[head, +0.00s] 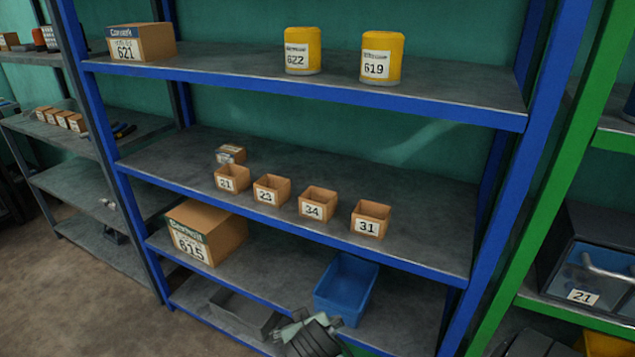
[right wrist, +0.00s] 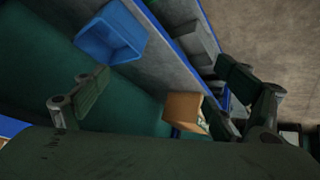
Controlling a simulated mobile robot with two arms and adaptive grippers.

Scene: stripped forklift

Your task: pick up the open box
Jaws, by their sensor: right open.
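A blue open box (head: 345,288) stands on the blue rack's lower shelf, right of the middle; it also shows at the upper left of the right wrist view (right wrist: 110,35). Several small brown open boxes stand in a row on the middle shelf, among them 23 (head: 271,189), 34 (head: 317,204) and 31 (head: 370,219). My right gripper (head: 312,322) is at the bottom of the head view, in front of the rack and below the blue box. In the right wrist view its fingers (right wrist: 165,88) are spread and empty. My left gripper is not in view.
A brown box 615 (head: 207,232) stands left on the lower shelf; there is bare shelf between it and the blue box. A grey tray (head: 243,312) sits lower down. Blue posts (head: 110,150) and shelf edges bound the bays. Yellow containers (head: 302,50) stand on top.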

